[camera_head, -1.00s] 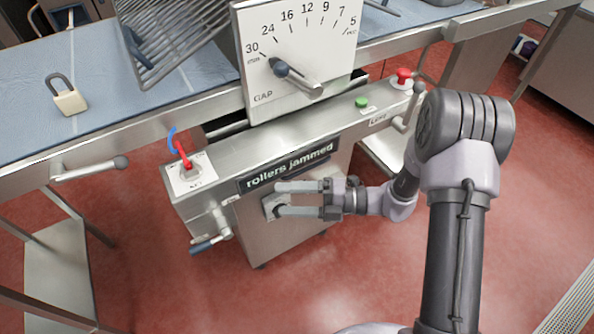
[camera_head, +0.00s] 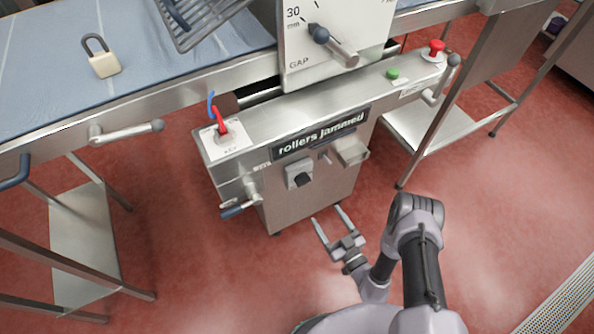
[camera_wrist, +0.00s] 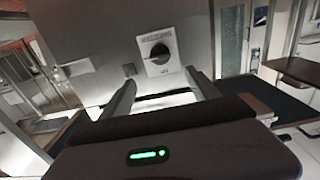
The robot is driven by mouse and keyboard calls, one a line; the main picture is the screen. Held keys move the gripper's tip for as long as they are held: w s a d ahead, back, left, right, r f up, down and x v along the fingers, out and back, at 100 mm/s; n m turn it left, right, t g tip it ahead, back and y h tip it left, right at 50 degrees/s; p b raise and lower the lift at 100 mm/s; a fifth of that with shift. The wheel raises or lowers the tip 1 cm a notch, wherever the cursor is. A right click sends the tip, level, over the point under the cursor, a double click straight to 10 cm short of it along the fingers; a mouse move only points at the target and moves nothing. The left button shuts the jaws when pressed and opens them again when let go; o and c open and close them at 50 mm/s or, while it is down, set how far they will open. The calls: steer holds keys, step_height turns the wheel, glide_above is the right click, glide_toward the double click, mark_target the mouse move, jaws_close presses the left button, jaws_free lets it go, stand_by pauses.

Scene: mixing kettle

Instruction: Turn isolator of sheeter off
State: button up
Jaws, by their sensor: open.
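The sheeter's steel body (camera_head: 330,190) stands in the middle of the head view, with a "rollers jammed" sign (camera_head: 320,133) on its front. Below the sign is a black rotary isolator switch (camera_head: 299,177) on a pale square plate. It also shows in the wrist view (camera_wrist: 160,53), straight ahead past the fingers. Its handle looks slanted there, and its markings are too small to read. My gripper (camera_head: 327,214) is open and empty, below and to the right of the switch in the head view, apart from it. Both fingers also show in the wrist view (camera_wrist: 163,84).
A red key (camera_head: 221,127) sits on the top panel, with a green button (camera_head: 392,74) and red stop button (camera_head: 437,47) farther right. A lever handle (camera_head: 240,207) sticks out at lower left. A padlock (camera_head: 102,62) lies on the belt. The red floor in front is clear.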

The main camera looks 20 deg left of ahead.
mark_target(305, 184)
steer(key=b+x, duration=0.4)
steer(key=x, duration=0.9)
steer(key=shift+a, duration=0.15)
steer(key=shift+w+a, duration=0.1)
steer(key=shift+w, duration=0.05)
